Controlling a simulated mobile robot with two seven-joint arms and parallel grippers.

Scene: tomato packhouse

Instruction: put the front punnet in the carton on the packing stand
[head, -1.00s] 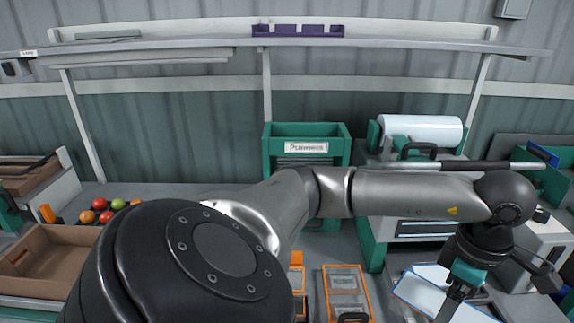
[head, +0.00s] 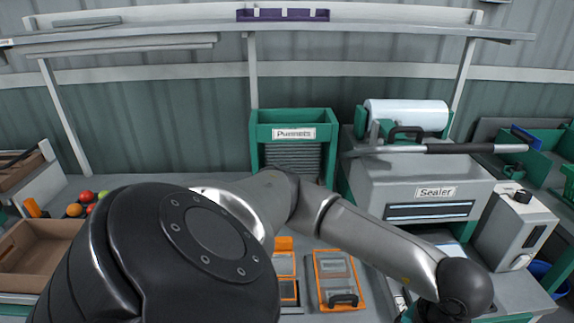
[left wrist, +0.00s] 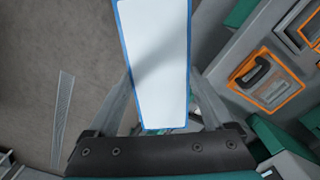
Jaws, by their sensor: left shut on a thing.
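My left gripper (left wrist: 162,80) has its two fingers against the sides of a long white, blue-edged piece (left wrist: 160,45) in the left wrist view. I cannot tell whether this piece is the punnet. In the head view my left arm crosses the bench to the right, and its gripper is almost wholly below the bottom edge. An open brown carton (head: 22,262) stands at the lower left, far from that gripper, with part of its inside hidden by my arm. A green rack labelled Punnets (head: 293,134) stands at the back middle. My right gripper is not in view.
A grey sealer (head: 420,190) with a white roll (head: 405,115) stands at the back right, beside a grey machine (head: 512,228). An orange-framed device (head: 335,270) lies on the bench front; it also shows in the left wrist view (left wrist: 268,85). Tomatoes (head: 75,209) lie near the carton.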

